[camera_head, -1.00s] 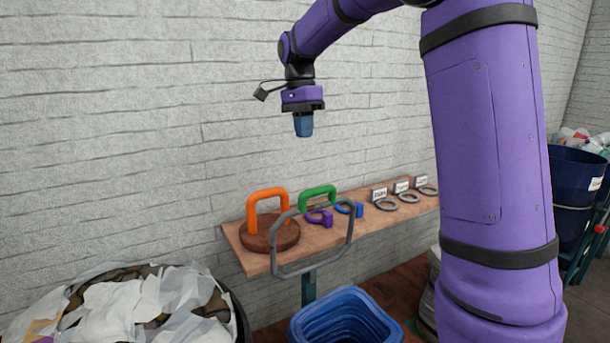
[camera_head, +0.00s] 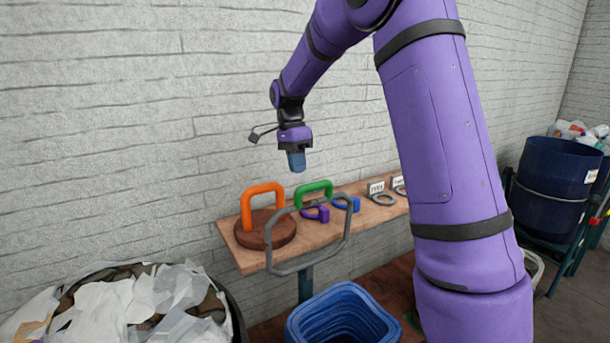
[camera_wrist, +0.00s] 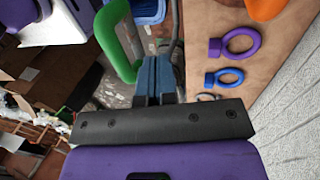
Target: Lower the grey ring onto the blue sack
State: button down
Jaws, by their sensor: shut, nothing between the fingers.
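The large grey ring (camera_head: 349,218), a rounded squarish hoop, stands raised and tilted in front of the wooden shelf. A blue edge, apparently the sack (camera_wrist: 150,11), shows at the top of the wrist view. My gripper (camera_head: 297,165) hangs above the shelf, its blue fingers pointing down, shut and empty. It is above the grey ring and apart from it. In the wrist view the closed fingers (camera_wrist: 154,65) appear beside a green handle.
The shelf (camera_head: 325,232) carries an orange handle (camera_head: 246,210) on a round brown base, a green handle (camera_head: 314,186), a purple ring (camera_head: 322,214), a small blue ring (camera_head: 354,203) and small tagged grey rings (camera_head: 382,199). White bags (camera_head: 120,305) fill a bin at left. A dark blue barrel (camera_head: 552,190) stands right.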

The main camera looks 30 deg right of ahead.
jog(key=shift+s+f, duration=0.25)
jog(key=shift+s, duration=0.4)
jog(key=shift+s+f, duration=0.2)
jog(key=shift+s, duration=0.5)
jog(key=shift+s+f, duration=0.25)
jog(key=shift+s, duration=0.4)
